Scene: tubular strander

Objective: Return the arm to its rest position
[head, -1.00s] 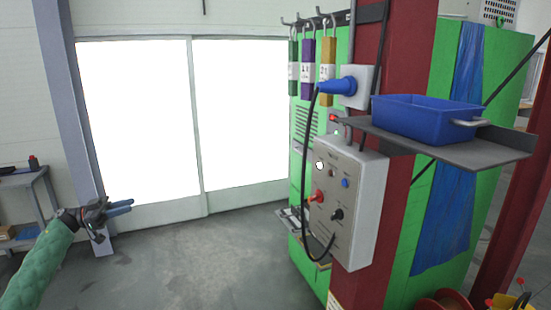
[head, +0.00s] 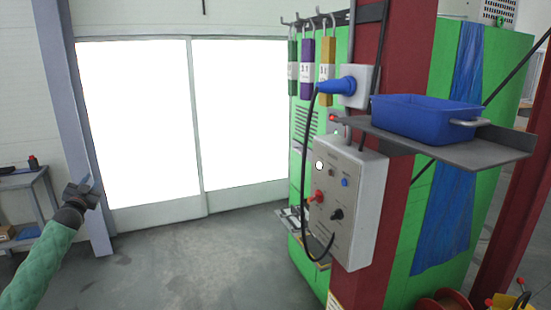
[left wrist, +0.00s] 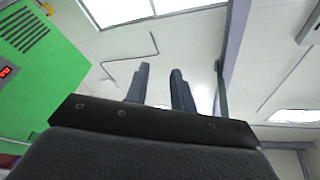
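My left gripper (head: 86,186) is at the left of the head view, at the end of my green-sleeved arm, in front of the window's left edge. Its fingers point upward. In the left wrist view its two dark fingers (left wrist: 160,88) stand apart with a gap between them and nothing held. Part of the ceiling and the green cabinet (left wrist: 38,62) show beyond them. My right gripper is in neither view.
A grey control box (head: 347,203) is fixed to a red post (head: 405,85) by the green cabinet. A blue bin (head: 425,118) sits on a grey shelf (head: 455,150). A grey side table (head: 22,182) stands at far left. The floor between is clear.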

